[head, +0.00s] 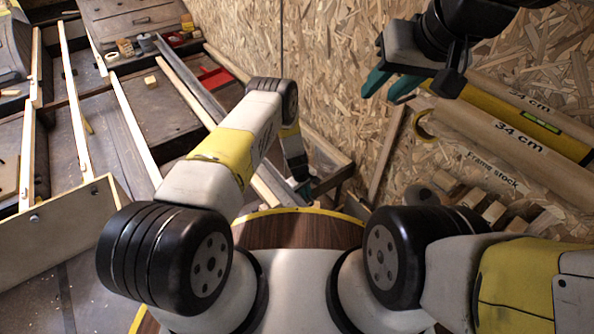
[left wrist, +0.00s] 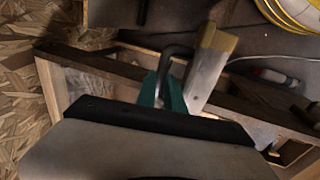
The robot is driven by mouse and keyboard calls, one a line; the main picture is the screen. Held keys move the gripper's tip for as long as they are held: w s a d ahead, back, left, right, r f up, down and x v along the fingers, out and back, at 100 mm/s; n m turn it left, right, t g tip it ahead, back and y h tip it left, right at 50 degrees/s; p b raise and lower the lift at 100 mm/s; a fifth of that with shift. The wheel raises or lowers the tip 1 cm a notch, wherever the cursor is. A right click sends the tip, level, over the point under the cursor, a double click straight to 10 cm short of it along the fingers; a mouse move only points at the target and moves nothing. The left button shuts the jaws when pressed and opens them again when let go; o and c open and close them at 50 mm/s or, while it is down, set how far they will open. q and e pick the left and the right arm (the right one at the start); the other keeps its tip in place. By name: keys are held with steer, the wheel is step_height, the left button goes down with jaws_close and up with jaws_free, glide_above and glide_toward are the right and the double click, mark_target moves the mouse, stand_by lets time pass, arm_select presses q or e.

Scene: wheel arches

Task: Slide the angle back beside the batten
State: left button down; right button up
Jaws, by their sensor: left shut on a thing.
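A long grey metal angle (head: 188,73) runs diagonally towards my left gripper in the head view. A pale wooden batten (head: 186,92) lies along its left side; my left arm hides part of both. My left gripper (head: 302,186) is low beside the board wall. In the left wrist view its teal fingers (left wrist: 163,95) are shut on a dark bent rod (left wrist: 176,52). The rod bends towards a pale grey bar with a tan end (left wrist: 207,68); I cannot tell whether they are joined. My right gripper (head: 390,86) is open and empty, high at the right.
Pale strips (head: 135,125) cross the floor panels at left. A yellow-white coil (left wrist: 290,12) is at the wrist view's corner.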

arm_select(q)
steer(key=shift+w+d+r, duration=0.1)
steer(key=shift+w+d, duration=0.6)
steer(key=c, duration=1.7)
jaws_free()
steer(key=shift+c, duration=0.2)
steer(key=shift+s, duration=0.1)
steer(key=v, duration=0.7)
steer(key=shift+s+r, duration=0.1)
steer(key=shift+r, duration=0.3)
